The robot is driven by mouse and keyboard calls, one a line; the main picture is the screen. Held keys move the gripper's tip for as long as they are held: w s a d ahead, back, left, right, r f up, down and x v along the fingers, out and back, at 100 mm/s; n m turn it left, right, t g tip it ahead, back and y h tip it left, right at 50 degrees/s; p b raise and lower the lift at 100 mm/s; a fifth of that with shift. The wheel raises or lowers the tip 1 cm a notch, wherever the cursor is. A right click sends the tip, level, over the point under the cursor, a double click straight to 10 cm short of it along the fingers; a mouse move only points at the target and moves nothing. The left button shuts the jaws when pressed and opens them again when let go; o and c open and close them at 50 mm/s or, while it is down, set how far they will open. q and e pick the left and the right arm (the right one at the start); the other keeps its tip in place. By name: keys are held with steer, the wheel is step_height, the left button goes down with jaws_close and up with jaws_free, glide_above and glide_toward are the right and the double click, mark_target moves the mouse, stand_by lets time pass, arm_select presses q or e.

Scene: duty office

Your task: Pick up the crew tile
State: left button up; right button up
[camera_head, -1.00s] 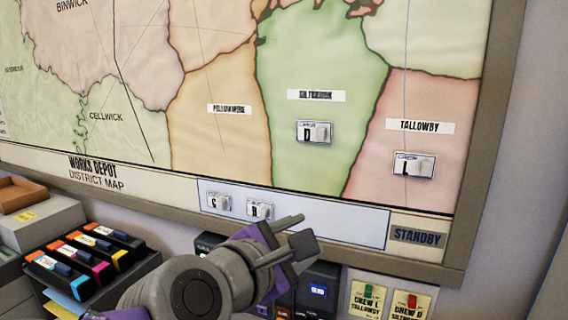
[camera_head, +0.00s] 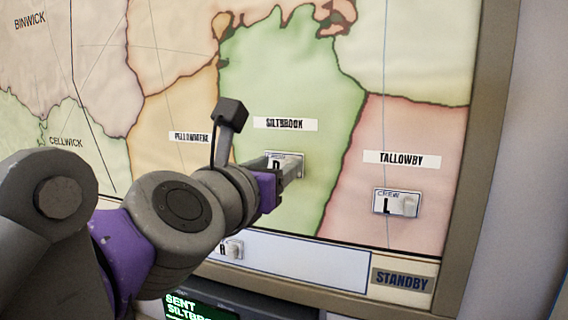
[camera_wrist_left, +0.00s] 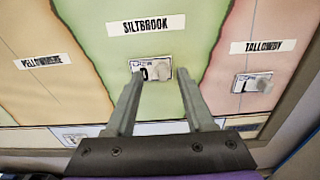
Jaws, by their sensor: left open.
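A white crew tile lettered D (camera_head: 287,156) is on the green Siltbrook area of the wall map, under the name label. In the head view one finger of my left gripper (camera_head: 262,138) partly covers it. In the left wrist view the D tile (camera_wrist_left: 142,69) and its pale knob show between and just beyond the fingertips of the open left gripper (camera_wrist_left: 159,78). No contact can be made out. Another crew tile, lettered L (camera_head: 396,202), is on the pink Tallowby area. A third tile (camera_head: 232,248) is on the pale strip below, partly hidden by my arm. My right gripper is out of view.
The map's frame (camera_head: 466,225) runs down the right side and along the bottom. A STANDBY label (camera_head: 402,280) ends the pale strip (camera_head: 305,258). A dark screen with green text (camera_head: 195,308) is below the map.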

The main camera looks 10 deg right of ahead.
mark_target(281, 166)
arm_select(q)
steer(key=x, duration=0.5)
steer(key=shift+f, duration=0.25)
steer(key=shift+s, duration=0.2)
steer(key=shift+c, duration=0.7)
jaws_close()
